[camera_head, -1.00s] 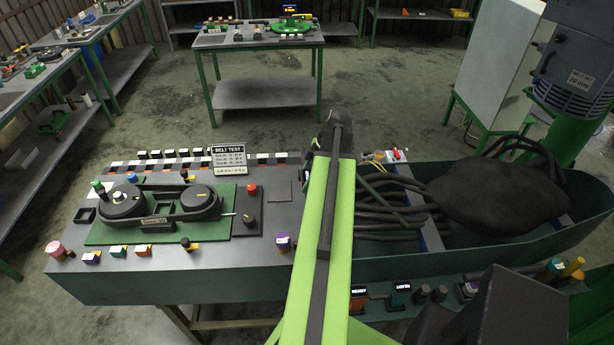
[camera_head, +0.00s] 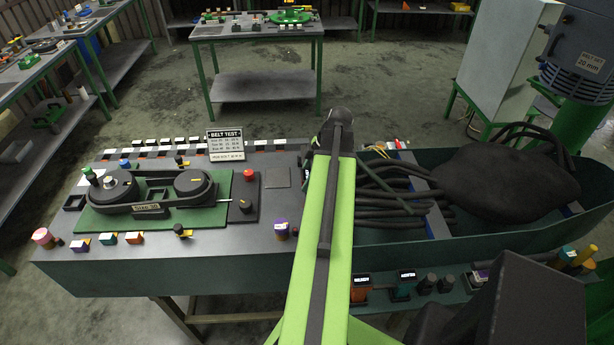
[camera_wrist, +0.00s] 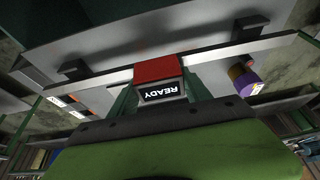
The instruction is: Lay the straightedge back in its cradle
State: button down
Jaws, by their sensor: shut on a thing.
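In the wrist view a long pale grey bar, the straightedge (camera_wrist: 112,77), runs across the picture, its left end lower than its right. A red block (camera_wrist: 157,68) with a black READY label is at its middle. My gripper (camera_wrist: 160,92) is shut on the red block, with a green finger on either side. Two dark brackets (camera_wrist: 75,69) (camera_wrist: 247,26) show against the bar; I cannot tell whether they bear it. In the head view my arm hides the fingers, and I cannot make out the straightedge.
In the head view a belt tester on a green plate (camera_head: 100,219) sits left of my arm. A purple cylinder (camera_head: 282,229) stands close beside the arm. Black hoses (camera_head: 385,215) and a dark sack (camera_head: 505,185) fill the trough at right. Labelled blocks (camera_head: 404,284) line the front shelf.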

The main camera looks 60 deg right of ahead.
jog(key=shift+f+b, duration=0.55)
jog(key=shift+c, duration=2)
grip_release()
jog(key=shift+r, duration=0.1)
jog(key=p+v, duration=1.6)
jog(key=v, duration=0.1)
jog(key=shift+r, duration=0.1)
